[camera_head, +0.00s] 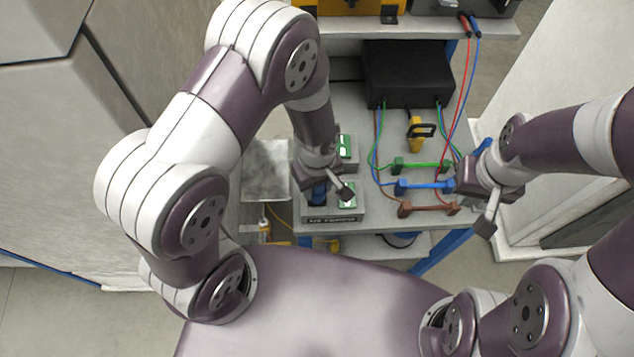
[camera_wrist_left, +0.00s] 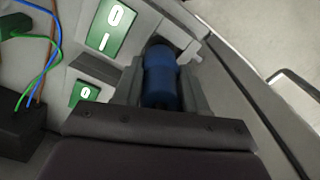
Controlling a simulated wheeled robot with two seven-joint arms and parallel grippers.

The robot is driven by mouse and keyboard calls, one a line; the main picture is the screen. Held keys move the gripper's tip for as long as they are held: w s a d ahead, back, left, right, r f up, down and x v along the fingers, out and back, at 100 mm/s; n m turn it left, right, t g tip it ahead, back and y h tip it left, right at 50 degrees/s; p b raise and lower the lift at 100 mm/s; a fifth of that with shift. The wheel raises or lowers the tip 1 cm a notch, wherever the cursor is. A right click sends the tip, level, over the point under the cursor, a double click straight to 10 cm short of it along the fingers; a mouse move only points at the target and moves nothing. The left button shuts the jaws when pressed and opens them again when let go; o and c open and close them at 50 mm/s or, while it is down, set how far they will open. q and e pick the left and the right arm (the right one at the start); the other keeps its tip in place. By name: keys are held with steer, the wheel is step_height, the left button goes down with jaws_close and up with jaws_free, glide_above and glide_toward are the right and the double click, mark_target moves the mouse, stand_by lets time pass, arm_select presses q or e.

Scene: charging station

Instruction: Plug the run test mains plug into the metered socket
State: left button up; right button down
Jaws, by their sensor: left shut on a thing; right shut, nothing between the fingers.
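A blue mains plug (camera_head: 318,192) is between the fingers of my left gripper (camera_head: 328,187), which is shut on it. In the left wrist view the blue plug (camera_wrist_left: 160,78) stands between the two grey fingers. It is over the front socket box (camera_head: 333,215), which has a dark label and a green-framed switch (camera_head: 348,196). The plug's pins and the socket face under it are hidden, so I cannot tell whether it is seated. A second socket unit with a green switch (camera_head: 344,147) is just behind. My right gripper (camera_head: 489,208) is shut and empty at the right.
A black box (camera_head: 408,75) with coloured leads stands at the back of the bench. Green (camera_head: 420,165), blue (camera_head: 424,186) and brown (camera_head: 428,208) bridging leads lie right of the sockets, near a yellow-and-black item (camera_head: 417,132). A grey panel (camera_head: 265,170) is at the left.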

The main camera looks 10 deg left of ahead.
mark_target(317, 192)
arm_select(q)
steer(key=shift+f+b, duration=1.05)
steer(key=shift+f, duration=0.5)
steer(key=o, duration=1.2)
steer(key=shift+r, duration=0.15)
step_height(317, 192, up, 12)
steer(key=shift+r, duration=0.25)
steer(key=shift+s+f, duration=0.1)
